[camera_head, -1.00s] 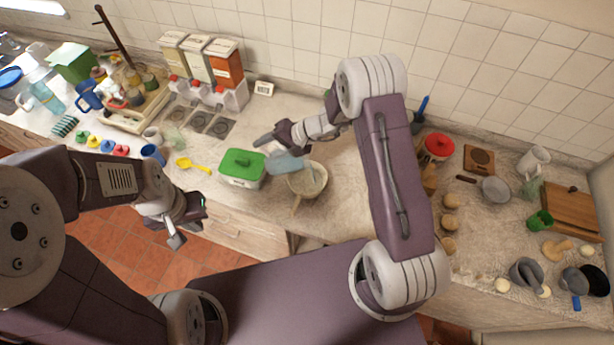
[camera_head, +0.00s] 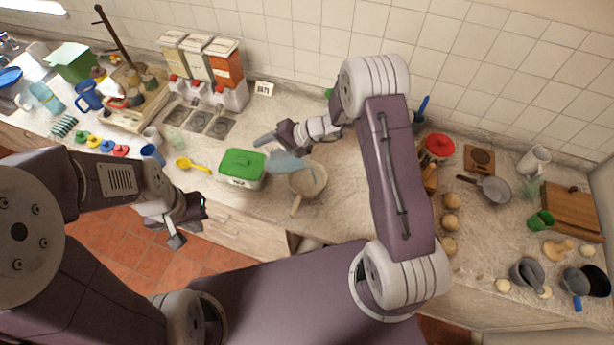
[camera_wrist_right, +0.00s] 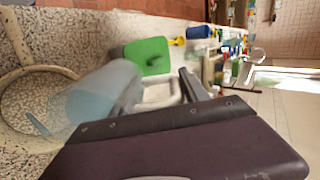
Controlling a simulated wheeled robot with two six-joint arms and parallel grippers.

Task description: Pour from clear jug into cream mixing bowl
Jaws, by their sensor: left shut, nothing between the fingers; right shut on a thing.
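The clear jug (camera_head: 287,164) is a bluish see-through vessel, tilted at the left rim of the cream mixing bowl (camera_head: 321,177). My right gripper (camera_head: 268,141) is shut on the jug above the counter. In the right wrist view the jug (camera_wrist_right: 98,92) lies slanted, its lower left part overlapping the bowl (camera_wrist_right: 35,70). I cannot tell whether any liquid is flowing; the bowl's inside is partly hidden behind the jug. My left gripper (camera_head: 183,230) is shut and empty, low in front of the counter edge, away from the jug and bowl.
A green-lidded container (camera_head: 242,167) stands close left of the bowl, with a yellow spoon (camera_head: 193,165) further left. Dispensers (camera_head: 205,70) stand at the back wall. Rolls (camera_head: 450,222), a pan (camera_head: 495,190) and a red-lidded pot (camera_head: 440,146) are on the right.

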